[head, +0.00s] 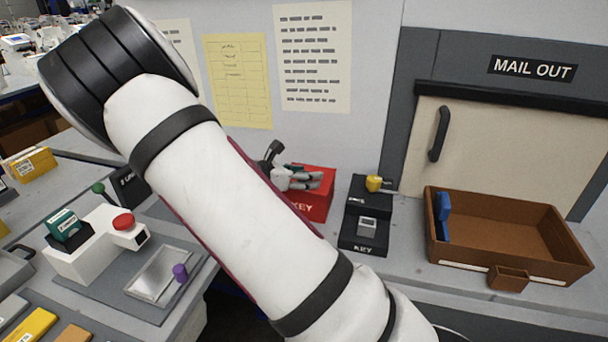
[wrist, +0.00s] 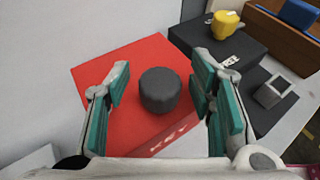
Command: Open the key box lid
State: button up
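The red key box (head: 318,205) stands on the counter against the wall, partly hidden behind my arm in the head view. Its red lid (wrist: 115,82) fills the middle of the wrist view and looks closed, with a round dark knob (wrist: 160,90) on top. My gripper (head: 312,180) is over the box. In the wrist view my gripper (wrist: 160,95) is open, with its teal-padded fingers on either side of the knob and visible gaps between them and it. I cannot tell how far the fingertips are above the lid.
Further right is a brown tray (head: 515,262) below the MAIL OUT door (head: 490,150). A white stamping machine (head: 95,245) is at left. The wall is close behind the box.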

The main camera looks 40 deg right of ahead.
grip_shut()
jog(key=s+a+p, duration=0.6)
jog(key=s+a, duration=0.1)
jog(key=a, duration=0.3)
jog(key=shift+s, duration=0.3)
jog(key=shift+o, duration=0.5)
grip_release()
jog(key=v, duration=1.2)
